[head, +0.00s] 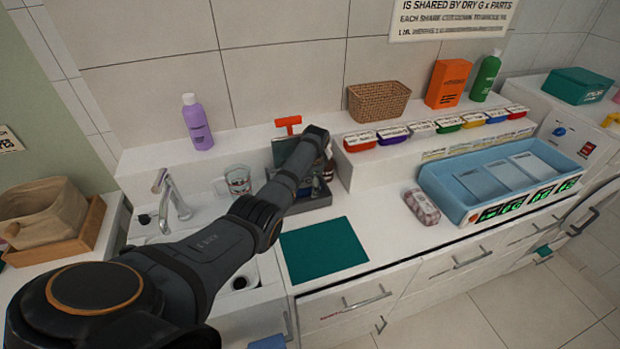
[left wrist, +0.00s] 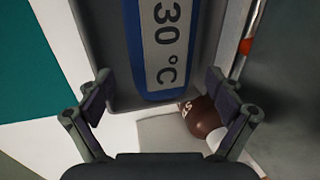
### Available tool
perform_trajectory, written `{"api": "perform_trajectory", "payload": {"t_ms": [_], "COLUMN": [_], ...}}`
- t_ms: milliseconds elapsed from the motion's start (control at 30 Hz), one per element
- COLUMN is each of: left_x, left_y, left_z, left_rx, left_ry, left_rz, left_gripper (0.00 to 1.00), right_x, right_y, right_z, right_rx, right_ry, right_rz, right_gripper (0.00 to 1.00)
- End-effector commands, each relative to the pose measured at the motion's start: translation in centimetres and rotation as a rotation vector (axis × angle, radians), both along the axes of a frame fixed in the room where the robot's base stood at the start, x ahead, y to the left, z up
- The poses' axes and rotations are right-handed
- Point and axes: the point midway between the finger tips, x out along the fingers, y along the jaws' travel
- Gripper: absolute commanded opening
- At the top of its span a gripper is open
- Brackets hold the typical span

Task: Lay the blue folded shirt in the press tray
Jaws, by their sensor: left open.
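A blue item with a white "30 °C" label (left wrist: 165,45) lies in a grey holder in the left wrist view; whether it is the folded shirt I cannot tell. My right gripper is not in view.
A teal mat (head: 322,249) lies flat on the counter, with clear room right of it. A patterned roll (head: 421,206) sits beside the blue tray. A glass (head: 238,180) and tap (head: 171,198) stand left. A brown bottle (left wrist: 204,117) is close to my left gripper.

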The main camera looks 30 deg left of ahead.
Motion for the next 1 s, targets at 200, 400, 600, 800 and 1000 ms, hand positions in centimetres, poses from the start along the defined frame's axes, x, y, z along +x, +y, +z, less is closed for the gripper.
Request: {"api": "perform_trajectory", "payload": {"t_ms": [200,400,600,800,1000], "left_x": [-0.4,-1.2,-1.7,-1.8,-1.8], "left_y": [-0.7,-1.6,-2.1,-2.2,-2.2], "left_z": [3.6,8.4,11.0,11.5,11.5], "left_rx": [0.001,0.001,0.000,0.000,0.000], "left_ry": [-0.007,-0.006,-0.003,-0.001,-0.001], "left_rz": [-0.001,-0.001,0.000,0.000,0.000], "left_gripper": [0.93,0.93,0.93,0.93,0.93], "right_x": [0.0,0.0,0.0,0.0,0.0], "right_y": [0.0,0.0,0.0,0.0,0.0], "right_z": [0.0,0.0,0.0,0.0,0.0], "right_rx": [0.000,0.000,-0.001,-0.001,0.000], "right_ry": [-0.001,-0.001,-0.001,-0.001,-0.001], "right_rz": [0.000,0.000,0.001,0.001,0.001], "right_gripper": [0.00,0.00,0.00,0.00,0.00]}}
